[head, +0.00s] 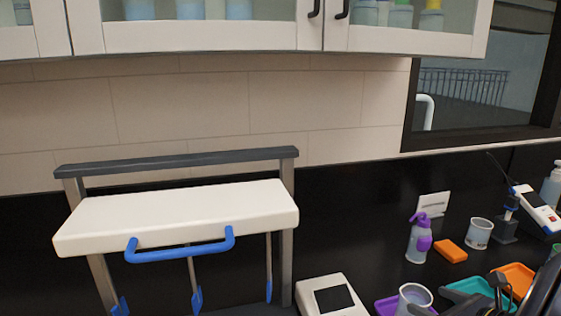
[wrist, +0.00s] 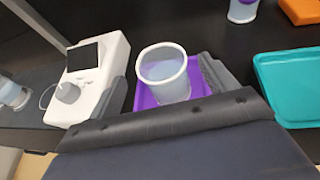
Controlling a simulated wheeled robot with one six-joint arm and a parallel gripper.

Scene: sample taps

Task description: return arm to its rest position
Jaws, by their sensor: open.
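In the wrist view my gripper (wrist: 164,70) is open, with its dark fingers apart on either side of a translucent cup (wrist: 163,76). The cup stands upright on a purple tray (wrist: 145,97), and I cannot tell whether a finger touches it. The cup also shows in the head view (head: 415,298), on the purple tray (head: 385,306) at the bottom edge. A dark part of my arm (head: 545,290) enters the head view at the lower right. The rest of my arm is out of view.
A white device (head: 328,296) stands left of the purple tray. Teal (head: 468,291) and orange (head: 517,277) trays lie to the right. A purple-topped bottle (head: 420,240), orange block (head: 451,251) and another cup (head: 479,233) stand behind. A white hood with a blue handle (head: 180,254) stands left.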

